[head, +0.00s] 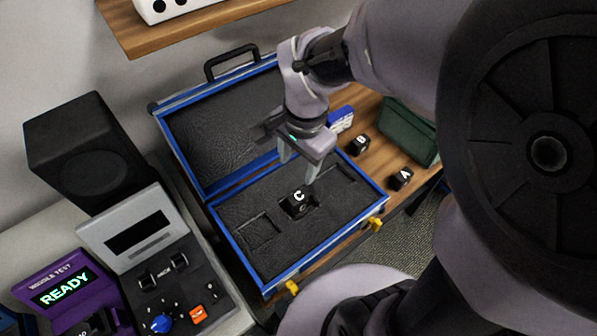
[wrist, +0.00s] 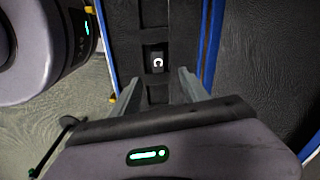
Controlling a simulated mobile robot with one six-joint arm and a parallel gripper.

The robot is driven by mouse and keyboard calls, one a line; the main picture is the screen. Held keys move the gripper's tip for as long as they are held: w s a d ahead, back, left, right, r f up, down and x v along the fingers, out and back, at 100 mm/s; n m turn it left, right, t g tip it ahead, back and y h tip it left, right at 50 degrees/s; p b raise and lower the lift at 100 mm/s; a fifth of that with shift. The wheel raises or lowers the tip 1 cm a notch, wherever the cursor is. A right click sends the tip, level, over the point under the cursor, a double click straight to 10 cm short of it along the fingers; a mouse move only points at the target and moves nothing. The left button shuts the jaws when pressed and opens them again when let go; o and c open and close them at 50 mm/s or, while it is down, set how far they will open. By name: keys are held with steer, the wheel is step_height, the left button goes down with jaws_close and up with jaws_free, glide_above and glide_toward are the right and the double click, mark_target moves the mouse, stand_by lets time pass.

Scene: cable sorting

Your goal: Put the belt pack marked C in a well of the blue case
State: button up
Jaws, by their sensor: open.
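The belt pack marked C (head: 298,203) is a small black block with a white letter. It sits in the middle well of the blue case (head: 240,262), whose lid stands open behind. The pack also shows in the wrist view (wrist: 157,62), ahead of the fingertips. My gripper (head: 298,168) is open and empty above the case, behind and above the pack. In the wrist view my gripper (wrist: 160,85) has its two fingers apart, with the pack between their lines and not touched. Empty wells show on either side of the pack.
Two black packs, one marked A (head: 400,178) and another (head: 358,145) with a letter hard to read, stand on the wooden table right of the case. A green pouch (head: 408,132) lies behind them. A black speaker (head: 85,150) and a purple tester (head: 65,290) reading READY stand left.

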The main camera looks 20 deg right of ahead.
steer(key=s+a+r+n+t+y+b, duration=0.1)
steer(key=s+a+r+n+t+b, duration=0.1)
steer(key=s+r+n, duration=0.5)
steer(key=s+a+t, duration=0.1)
steer(key=s+t, duration=0.1)
steer(key=s, duration=0.2)
steer(key=shift+r+n+t+y, duration=0.25)
steer(key=shift+n+t+y, duration=0.05)
steer(key=shift+n, duration=0.1)
